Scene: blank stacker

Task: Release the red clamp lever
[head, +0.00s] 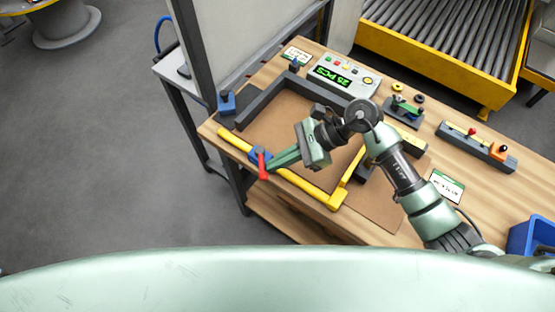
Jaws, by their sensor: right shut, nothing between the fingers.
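The red clamp lever (262,166) stands on its blue clamp body (258,153) at the yellow bar (229,140) along the front left of the wooden bench. My right gripper (272,162) reaches in from the right, its green fingers together and empty. The fingertips are beside the red lever, close to it; I cannot tell if they touch it. The fingers partly hide the clamp body. My left gripper is not in view.
A control panel (343,76) with a green display stands at the back of the bench. Dark bars (264,99) frame a brown mat. A blue bin (531,237) is at the far right. A roller conveyor (437,40) lies behind. A grey post (190,45) rises at the bench's left.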

